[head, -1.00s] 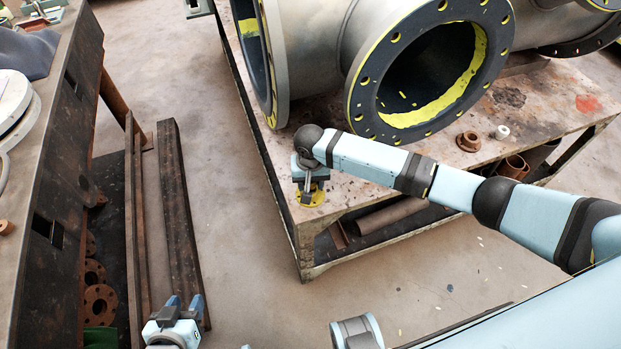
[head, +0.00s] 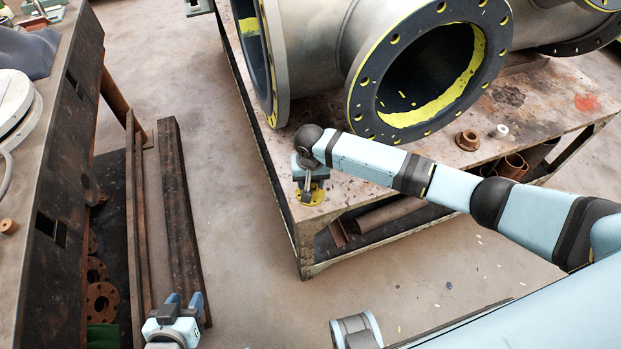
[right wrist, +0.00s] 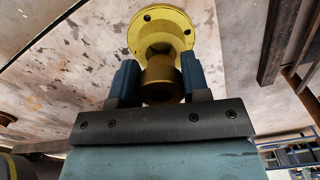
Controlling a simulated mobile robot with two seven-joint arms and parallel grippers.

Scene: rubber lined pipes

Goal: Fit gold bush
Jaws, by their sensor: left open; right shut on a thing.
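A gold-brown bush (right wrist: 160,84) sits between the fingers of my right gripper (right wrist: 160,86), which is shut on it in the right wrist view. A yellow flange (right wrist: 177,26) with bolt holes and a central hub lies just beyond the bush. In that view the bush overlaps the hub; I cannot tell whether it is inside it or only in front. In the head view the flange (head: 318,197) lies on the near corner of the table, and my right gripper (head: 311,188) points down over it. My left gripper (head: 183,300) is open and empty above the floor.
A large rubber-lined pipe (head: 330,45) fills the back of the table (head: 545,105). A left bench (head: 60,130) and steel beams (head: 178,220) border open floor.

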